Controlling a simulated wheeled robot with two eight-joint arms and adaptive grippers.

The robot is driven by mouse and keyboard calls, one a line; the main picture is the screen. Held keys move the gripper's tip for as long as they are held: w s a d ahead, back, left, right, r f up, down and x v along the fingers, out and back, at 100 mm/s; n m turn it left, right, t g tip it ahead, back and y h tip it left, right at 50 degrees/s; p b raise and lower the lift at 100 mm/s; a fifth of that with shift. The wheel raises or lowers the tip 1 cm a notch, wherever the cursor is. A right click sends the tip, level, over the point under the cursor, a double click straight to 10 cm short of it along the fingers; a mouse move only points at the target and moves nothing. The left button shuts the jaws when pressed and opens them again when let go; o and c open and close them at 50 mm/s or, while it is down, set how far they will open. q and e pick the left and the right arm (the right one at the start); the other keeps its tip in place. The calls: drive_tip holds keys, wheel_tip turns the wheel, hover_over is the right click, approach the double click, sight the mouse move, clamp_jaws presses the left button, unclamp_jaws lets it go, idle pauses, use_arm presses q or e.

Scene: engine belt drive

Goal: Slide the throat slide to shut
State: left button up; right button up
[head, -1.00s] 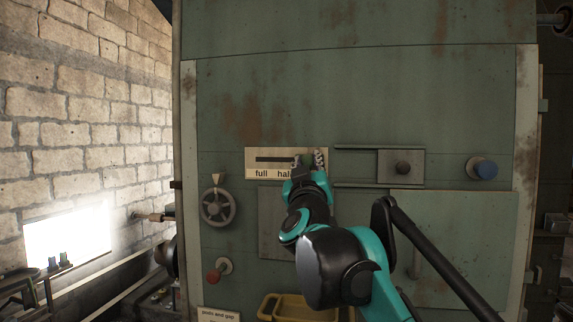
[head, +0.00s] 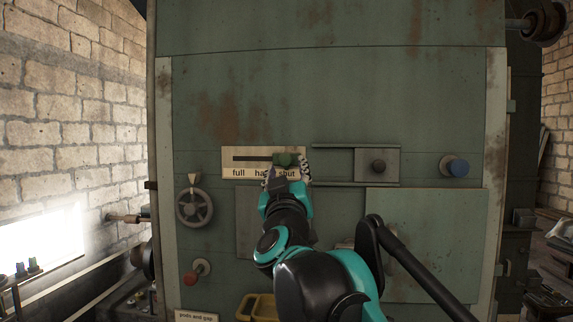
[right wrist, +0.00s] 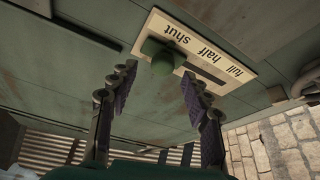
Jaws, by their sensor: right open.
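The throat slide's pale plate (head: 230,172) is on the green panel, with a dark slot above the words "full", "half" and "shut". Its green knob (head: 283,159) sits at the slot's right part, above "shut". In the right wrist view the knob (right wrist: 160,57) is at the "shut" end, with the bare slot running away towards "full". My right gripper (head: 287,171) is just below the knob. In the right wrist view my right gripper (right wrist: 158,92) is open and empty, its fingers spread apart with the knob beyond their tips. My left gripper is not in view.
A handwheel (head: 194,207) and a red knob (head: 202,266) are left of my arm. A yellow tray (head: 246,305) is low down.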

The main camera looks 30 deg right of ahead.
drive_tip(key=v, duration=0.8)
drive_tip(key=shift+d+r, duration=0.1)
drive_tip(key=shift+d, duration=0.05)
idle(1.6)
